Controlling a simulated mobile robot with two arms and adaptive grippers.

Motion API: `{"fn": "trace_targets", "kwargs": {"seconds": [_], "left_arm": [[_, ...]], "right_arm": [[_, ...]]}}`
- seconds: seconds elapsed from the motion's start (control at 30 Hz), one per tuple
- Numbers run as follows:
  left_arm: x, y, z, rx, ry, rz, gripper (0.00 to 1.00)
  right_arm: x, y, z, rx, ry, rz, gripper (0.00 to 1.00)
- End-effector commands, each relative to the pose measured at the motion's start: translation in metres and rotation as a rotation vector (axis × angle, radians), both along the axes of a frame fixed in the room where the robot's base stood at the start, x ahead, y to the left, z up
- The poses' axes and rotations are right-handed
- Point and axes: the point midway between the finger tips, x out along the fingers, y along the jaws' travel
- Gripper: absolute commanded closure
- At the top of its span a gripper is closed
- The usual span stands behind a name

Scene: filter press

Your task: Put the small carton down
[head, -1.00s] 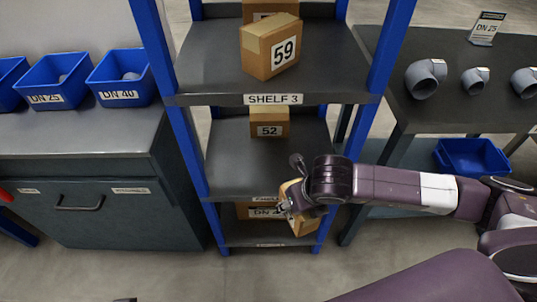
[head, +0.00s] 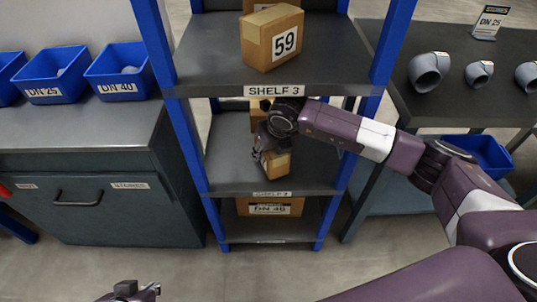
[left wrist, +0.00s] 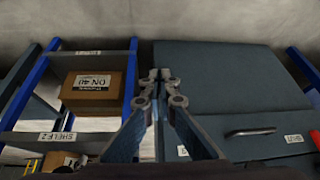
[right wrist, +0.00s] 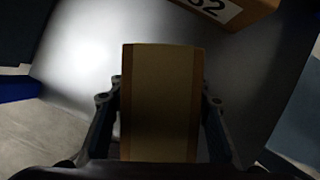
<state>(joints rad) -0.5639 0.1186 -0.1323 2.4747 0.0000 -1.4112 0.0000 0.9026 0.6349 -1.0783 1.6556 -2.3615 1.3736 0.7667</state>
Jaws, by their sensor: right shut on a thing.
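The small brown carton (head: 277,164) is in my right gripper (head: 265,152), over the front part of the shelf 2 board (head: 228,165). In the right wrist view the carton (right wrist: 160,105) sits between the two fingers of the gripper (right wrist: 160,88). I cannot tell whether its underside touches the board. My left gripper (head: 138,292) is low at the bottom left of the head view, away from the rack. In the left wrist view its fingertips (left wrist: 160,74) are together and empty.
Carton 52 (right wrist: 215,5) stands behind on the same board, partly hidden by my right arm in the head view. Carton 59 (head: 272,38) is on shelf 3 above. A DN 40 carton (head: 270,207) is below. Blue rack posts (head: 187,150) flank the opening. The board's left part is bare.

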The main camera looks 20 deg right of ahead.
Motion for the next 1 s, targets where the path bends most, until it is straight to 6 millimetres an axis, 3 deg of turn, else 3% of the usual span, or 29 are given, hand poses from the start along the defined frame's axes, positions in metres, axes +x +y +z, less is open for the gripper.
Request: {"fn": "trace_targets", "kwargs": {"seconds": [0.2, 0.63, 0.67, 0.8, 1.0], "left_arm": [[0.023, -0.007, 0.009, -0.020, -0.097, -0.008, 1.00], [0.028, -0.009, 0.011, -0.025, -0.120, -0.010, 1.00], [0.029, -0.009, 0.012, -0.025, -0.122, -0.010, 1.00], [0.028, -0.009, 0.012, -0.025, -0.120, -0.010, 1.00], [0.028, -0.009, 0.012, -0.026, -0.120, -0.010, 1.00]], "right_arm": [[0.003, 0.000, -0.014, 0.001, 0.000, 0.000, 0.94], [0.003, 0.000, -0.015, 0.001, -0.001, 0.000, 0.94], [0.002, 0.000, -0.016, 0.000, 0.001, 0.000, 0.54], [0.002, 0.000, -0.016, 0.000, 0.001, 0.000, 0.38], [0.002, 0.000, -0.016, 0.000, 0.001, 0.000, 0.38]]}}
